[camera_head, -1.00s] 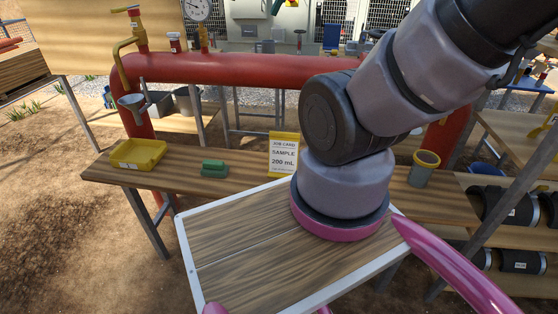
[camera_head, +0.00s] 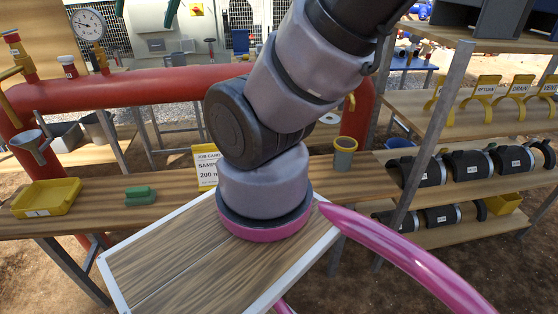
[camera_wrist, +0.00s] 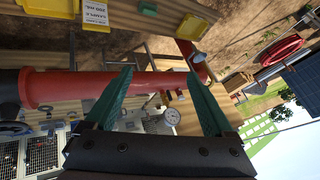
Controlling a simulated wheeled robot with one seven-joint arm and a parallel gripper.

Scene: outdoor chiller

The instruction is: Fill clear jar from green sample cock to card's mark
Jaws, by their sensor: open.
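The job card (camera_head: 207,166) stands on the bench behind my arm and is partly covered by it; "SAMPLE" and "200 m" can be read. The card also shows in the wrist view (camera_wrist: 95,13) at the top. I cannot make out a clear jar or a green sample cock in these frames.
A yellow tray (camera_head: 45,198), a green block (camera_head: 140,196) and a grey cup with a yellow rim (camera_head: 344,154) stand on the bench. A pressure gauge (camera_head: 88,25) and a funnel (camera_head: 31,143) are at the left of the pipe. Shelves (camera_head: 465,180) with labelled dark cylinders stand right.

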